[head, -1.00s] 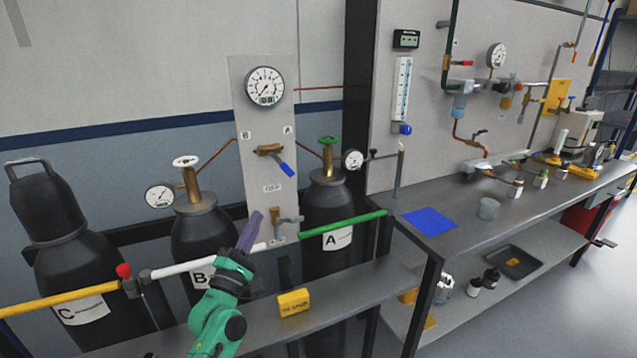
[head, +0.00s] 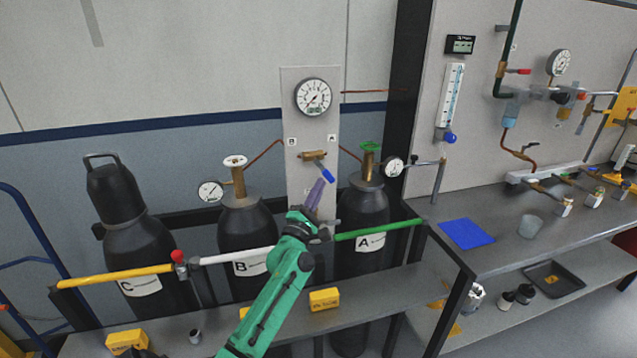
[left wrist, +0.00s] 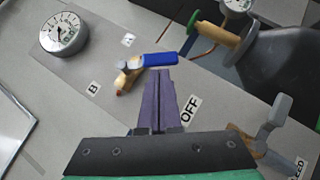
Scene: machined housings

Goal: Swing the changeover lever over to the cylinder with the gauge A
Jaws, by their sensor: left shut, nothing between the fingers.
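The changeover lever has a brass body (head: 313,156) and a blue handle (head: 327,174) on the grey panel, below the labels B and A. The handle slants down to the right, toward the A side; it also shows in the left wrist view (left wrist: 155,60). Cylinder A (head: 362,205), with a green handwheel and a small gauge (head: 392,167), stands right of the panel. Cylinder B (head: 245,225) stands left of it. My left gripper (head: 320,183) is shut and empty, its purple fingertips close below the handle; I cannot tell whether they touch. My right gripper is not in view.
A rail, yellow, white and green (head: 378,230), runs in front of the cylinders. The low bench in front holds a yellow block (head: 324,298). A large dial gauge (head: 313,97) tops the panel. A workbench with a blue mat (head: 466,233) is at right.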

